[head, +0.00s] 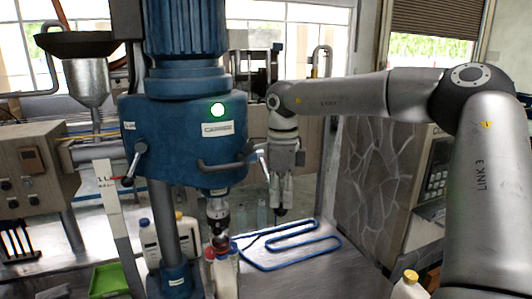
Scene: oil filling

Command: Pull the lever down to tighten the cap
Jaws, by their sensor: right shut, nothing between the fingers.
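The blue capping machine (180,150) stands left of centre in the head view, with a lit green button on its front. Its metal lever (218,166) sticks out from the front and right side of the housing, with several arms. Below it the chuck (217,210) hangs over a white bottle (225,278) with a dark reddish cap (221,243); I cannot tell whether chuck and cap touch. My right gripper (281,210) points down just right of the lever. It is shut and empty, and appears apart from the lever. My left gripper is not in view.
More bottles (149,245) stand behind the machine's column. A blue looped track (290,245) lies on the metal table to the right. A green bin (108,281) is at lower left. Another bottle with a yellow cap (408,283) stands at lower right.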

